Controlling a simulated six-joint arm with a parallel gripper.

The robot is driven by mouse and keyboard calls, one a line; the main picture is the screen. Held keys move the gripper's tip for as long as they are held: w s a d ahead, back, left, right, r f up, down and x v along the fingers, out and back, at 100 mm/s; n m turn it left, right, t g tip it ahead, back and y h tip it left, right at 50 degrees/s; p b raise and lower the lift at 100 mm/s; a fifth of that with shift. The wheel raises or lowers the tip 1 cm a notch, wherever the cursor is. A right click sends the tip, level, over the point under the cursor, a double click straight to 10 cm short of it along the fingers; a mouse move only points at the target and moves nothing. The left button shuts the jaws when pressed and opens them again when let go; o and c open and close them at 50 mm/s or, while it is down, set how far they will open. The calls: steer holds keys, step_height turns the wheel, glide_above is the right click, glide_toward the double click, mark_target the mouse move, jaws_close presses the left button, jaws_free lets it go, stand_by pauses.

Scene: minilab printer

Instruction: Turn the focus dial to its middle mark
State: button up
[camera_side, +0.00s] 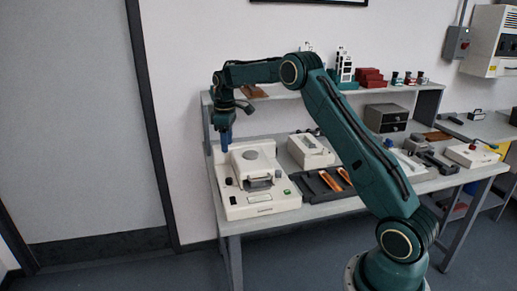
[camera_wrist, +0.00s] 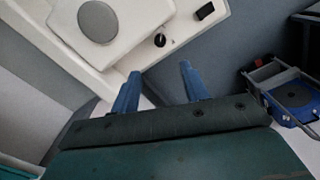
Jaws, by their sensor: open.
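The focus dial (camera_wrist: 160,40) is a small round black knob with a pale pointer line, on the white printer body in the wrist view. Small marks lie on the white surface at its right. The white printer (camera_side: 247,212) stands at the left end of the bench in the side view. My gripper (camera_wrist: 160,70) has two blue fingers, spread apart with nothing between them. The dial lies beyond the fingertips, roughly in line with the gap. In the side view my gripper (camera_side: 225,146) points down above the printer's left part, apart from its lower deck.
A grey disc (camera_wrist: 98,22) sits on the printer's raised part, and a small black rectangle (camera_wrist: 205,12) lies right of the dial. A dark tray (camera_side: 312,190) with orange-handled tools and a white box (camera_side: 310,150) stand right of the printer. A shelf (camera_side: 385,92) runs behind.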

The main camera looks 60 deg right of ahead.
mark_target(229, 178)
steer(key=shift+f, duration=0.2)
step_height(229, 178, down, 13)
steer(key=shift+f, duration=0.2)
stand_by(0.5)
jaws_close()
